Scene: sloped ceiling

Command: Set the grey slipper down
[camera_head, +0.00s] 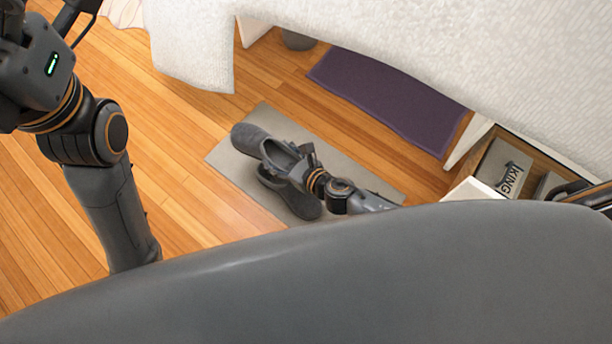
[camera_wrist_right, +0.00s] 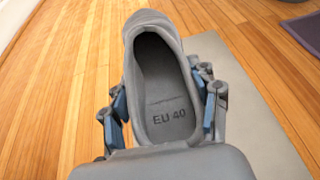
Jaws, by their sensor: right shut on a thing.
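My right gripper (camera_head: 305,160) is shut on a grey slipper (camera_head: 252,137). In the right wrist view the gripper (camera_wrist_right: 165,105) has its fingers on both sides of the slipper (camera_wrist_right: 160,75) near the heel. The insole reads "EU 40" and the toe points away from the gripper. A second dark grey slipper (camera_head: 296,203) lies on the grey mat (camera_head: 232,160), partly hidden by the held slipper and my arm. The held slipper appears over the mat (camera_wrist_right: 250,110); I cannot tell if it touches it.
A purple mat (camera_head: 385,95) lies beyond, by a bed with a white cover (camera_head: 400,35). An open box or drawer (camera_head: 540,155) with a grey item marked "KING" stands at the right. Wood floor (camera_head: 180,130) is clear left of the grey mat.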

